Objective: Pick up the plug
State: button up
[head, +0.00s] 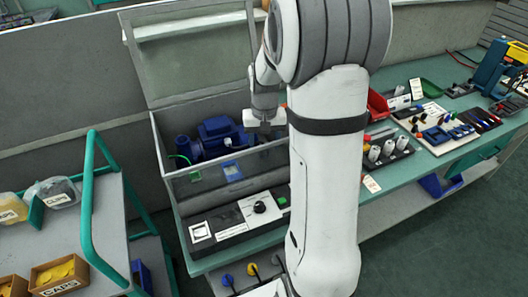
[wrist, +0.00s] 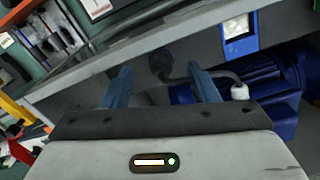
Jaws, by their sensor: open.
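My gripper (wrist: 160,68) is open, its two blue fingers apart. In the wrist view a dark rounded piece, which looks like the plug (wrist: 159,60), shows in the gap beyond the fingertips. A grey cable runs from it behind the right finger to a white fitting (wrist: 240,92) by the blue pump (wrist: 280,85). I cannot tell how far the plug is from the fingers. In the head view my gripper (head: 265,127) is inside the clear-walled enclosure, right of the blue pump (head: 215,136). The plug cannot be made out there.
The enclosure's front wall (head: 245,165) stands between the pump and a control panel with a black knob (head: 260,207). A tray of grey cylinders (head: 388,150) and a tool board lie on the bench to the right. A green-railed cart (head: 90,190) stands at left.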

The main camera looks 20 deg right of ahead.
jog(key=shift+f, duration=1.6)
jog(key=shift+c, duration=0.3)
jog(key=c, duration=1)
